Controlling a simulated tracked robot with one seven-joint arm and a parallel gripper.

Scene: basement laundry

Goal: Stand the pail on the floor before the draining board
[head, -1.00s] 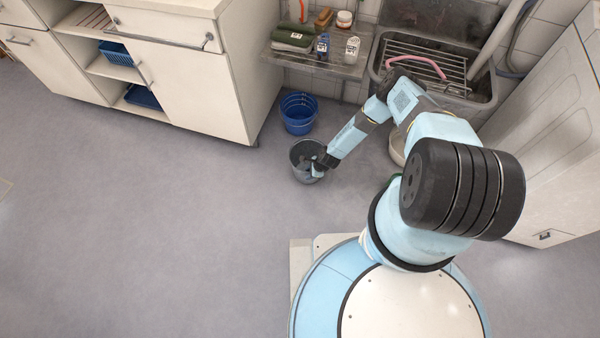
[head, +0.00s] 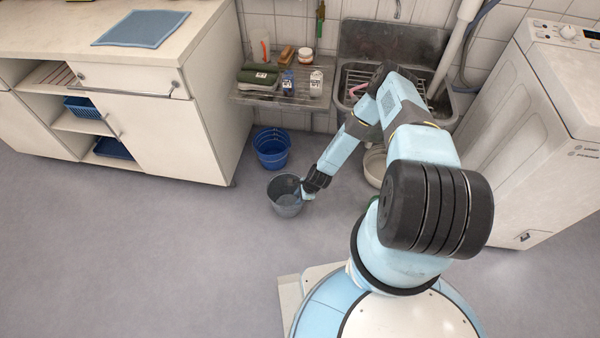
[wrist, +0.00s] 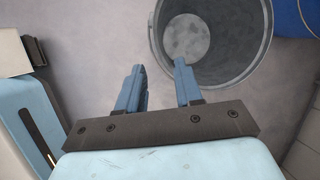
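The grey metal pail (head: 286,205) stands upright on the floor, empty as far as I can see. It is in front of and a little right of the blue bucket, out from the draining board (head: 262,97). My gripper (head: 304,192) is at the pail's right rim in the head view. In the wrist view the pail (wrist: 225,75) is at the upper right, and my gripper (wrist: 160,66) is open, fingers apart with bare floor showing between them. The right fingertip overlaps the pail's rim in the picture; I cannot tell whether it touches.
A blue bucket (head: 271,150) stands under the draining board, which holds bottles and a green item. A pale basin (head: 374,168) is on the floor under the sink (head: 352,92). A cabinet (head: 190,135) is left, a white washing machine (head: 535,130) right. Floor at front left is clear.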

